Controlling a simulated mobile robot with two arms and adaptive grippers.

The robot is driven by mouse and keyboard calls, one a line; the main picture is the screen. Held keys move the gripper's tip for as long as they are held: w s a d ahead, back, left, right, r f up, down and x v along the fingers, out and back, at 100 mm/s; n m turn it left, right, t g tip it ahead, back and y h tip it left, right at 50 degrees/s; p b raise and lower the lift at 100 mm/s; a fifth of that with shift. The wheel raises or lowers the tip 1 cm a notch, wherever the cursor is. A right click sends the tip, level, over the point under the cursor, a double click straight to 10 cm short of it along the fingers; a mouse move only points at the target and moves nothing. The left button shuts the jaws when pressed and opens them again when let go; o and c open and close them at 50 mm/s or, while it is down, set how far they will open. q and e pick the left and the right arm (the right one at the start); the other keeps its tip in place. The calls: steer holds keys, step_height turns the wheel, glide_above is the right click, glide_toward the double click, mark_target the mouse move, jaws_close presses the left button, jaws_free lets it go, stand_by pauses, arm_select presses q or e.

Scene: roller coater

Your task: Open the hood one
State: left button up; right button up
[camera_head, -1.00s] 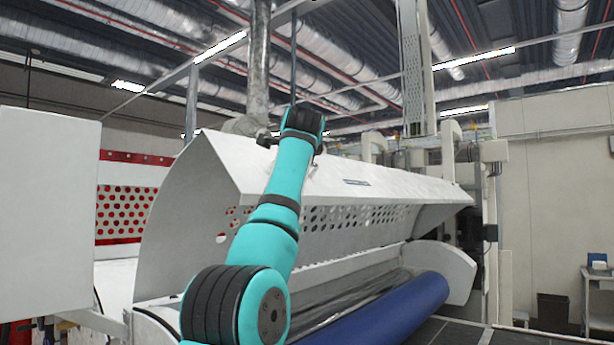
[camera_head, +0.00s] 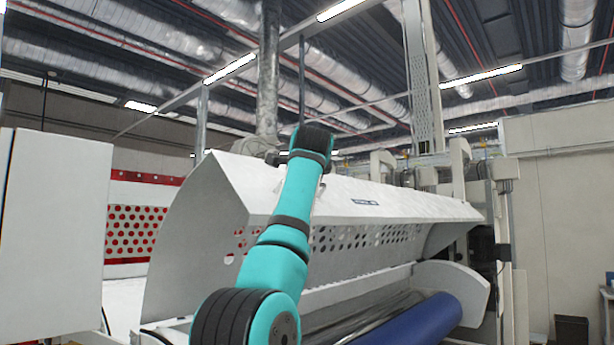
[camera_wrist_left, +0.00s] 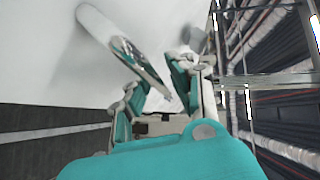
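The hood (camera_head: 350,203) is a long white cover with a perforated front panel, standing raised above the blue roller (camera_head: 415,322) in the head view. My left arm reaches up in front of it, with its wrist at the hood's upper left edge. Contact is unclear. My right gripper is in neither view.
A metal pipe (camera_head: 268,80) rises behind the hood. Machine posts (camera_head: 505,230) stand at the hood's right end, with a pale wall beyond.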

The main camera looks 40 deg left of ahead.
arm_select(q)
steer(key=v, duration=1.1)
steer(key=shift+s+d, duration=0.25)
steer(key=shift+d, duration=0.1)
steer(key=shift+r, duration=0.1)
